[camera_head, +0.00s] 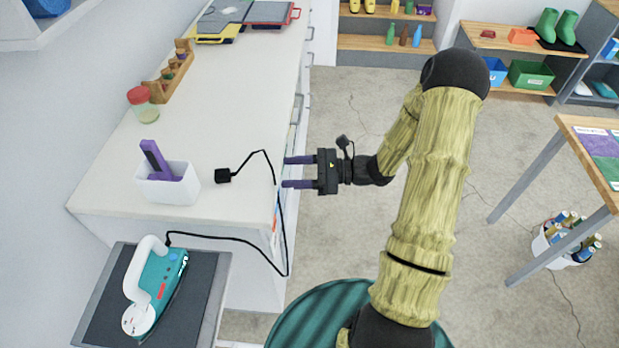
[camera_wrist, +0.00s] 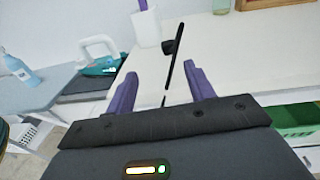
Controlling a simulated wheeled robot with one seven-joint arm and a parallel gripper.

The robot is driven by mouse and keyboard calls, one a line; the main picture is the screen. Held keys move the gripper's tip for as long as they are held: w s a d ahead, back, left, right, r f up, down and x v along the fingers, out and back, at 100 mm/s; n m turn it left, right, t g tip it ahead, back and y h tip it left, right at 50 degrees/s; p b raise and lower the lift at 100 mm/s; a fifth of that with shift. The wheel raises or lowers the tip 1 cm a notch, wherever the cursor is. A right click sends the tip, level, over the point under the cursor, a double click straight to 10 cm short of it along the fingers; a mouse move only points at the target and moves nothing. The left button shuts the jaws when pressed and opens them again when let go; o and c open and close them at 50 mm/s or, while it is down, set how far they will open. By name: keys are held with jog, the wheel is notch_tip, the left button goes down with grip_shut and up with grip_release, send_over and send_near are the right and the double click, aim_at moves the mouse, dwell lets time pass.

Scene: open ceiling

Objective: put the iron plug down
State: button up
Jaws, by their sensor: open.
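The iron plug (camera_head: 222,175) is a small black block lying on the white counter, to the right of a white cup. In the wrist view the plug (camera_wrist: 168,47) sits beyond the fingers, with its cord running toward them. The cord (camera_head: 285,235) loops over the counter's edge and back to the teal and white iron (camera_head: 155,285) on a grey board. The iron also shows in the wrist view (camera_wrist: 104,66). My gripper (camera_head: 286,172) has two purple fingers, spread apart with nothing between them, near the counter's right edge and apart from the plug.
The white cup (camera_head: 168,187) holds a purple-handled item. A jar with a red lid (camera_head: 143,104) and a wooden rack (camera_head: 170,72) stand farther back on the counter (camera_head: 225,110). The counter's middle is clear. A wooden table (camera_head: 590,150) stands at the right.

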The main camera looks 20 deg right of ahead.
jog(key=s+a+n+g+h, duration=0.2)
jog(key=s+n+g+h, duration=0.6)
jog(key=s+n, duration=0.3)
jog(key=s+d+r+n+t+h, duration=0.2)
jog(key=d+r+n+t+h, duration=0.3)
jog(key=n+h, duration=0.3)
jog(key=shift+d+n+t+h, duration=0.4)
jog(key=shift+n, duration=0.6)
jog(key=shift+w, duration=0.1)
jog(key=shift+r, duration=0.15)
jog(key=p+v, duration=0.2)
jog(key=p, duration=0.1)
jog(key=w+p+v, duration=0.1)
jog(key=p+v, duration=0.2)
jog(key=shift+r, duration=0.4)
